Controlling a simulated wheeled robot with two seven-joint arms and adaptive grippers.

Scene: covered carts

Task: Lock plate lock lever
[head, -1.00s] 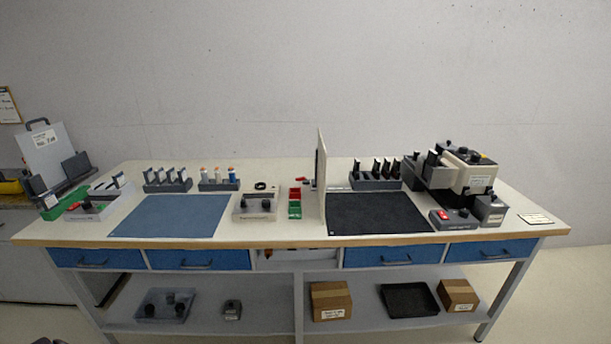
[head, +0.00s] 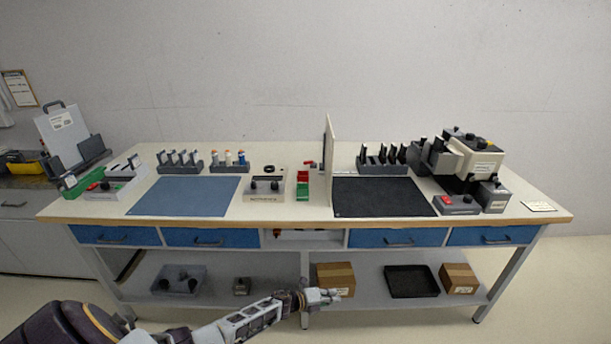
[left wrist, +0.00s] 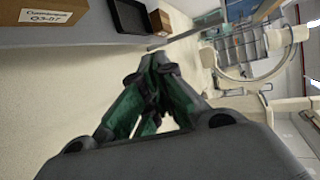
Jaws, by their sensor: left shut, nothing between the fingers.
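At the left end of the workbench stands a grey plate (head: 64,134) with a dark handle on top and a white label, held upright and leaning in a dark stand. A lock lever on it is too small to tell from here. My left gripper (head: 334,295) is low in front of the bench, before the lower shelf and far from the plate. In the left wrist view its green and dark fingers (left wrist: 158,62) meet at the tips, shut and empty. My right gripper is not in view.
The workbench (head: 285,206) has a blue mat, a dark mat, an upright divider (head: 331,155) and a grey-and-cream machine (head: 468,158) at the right. Blue drawers run under the front edge. Cardboard boxes and trays (head: 411,281) stand on the lower shelf.

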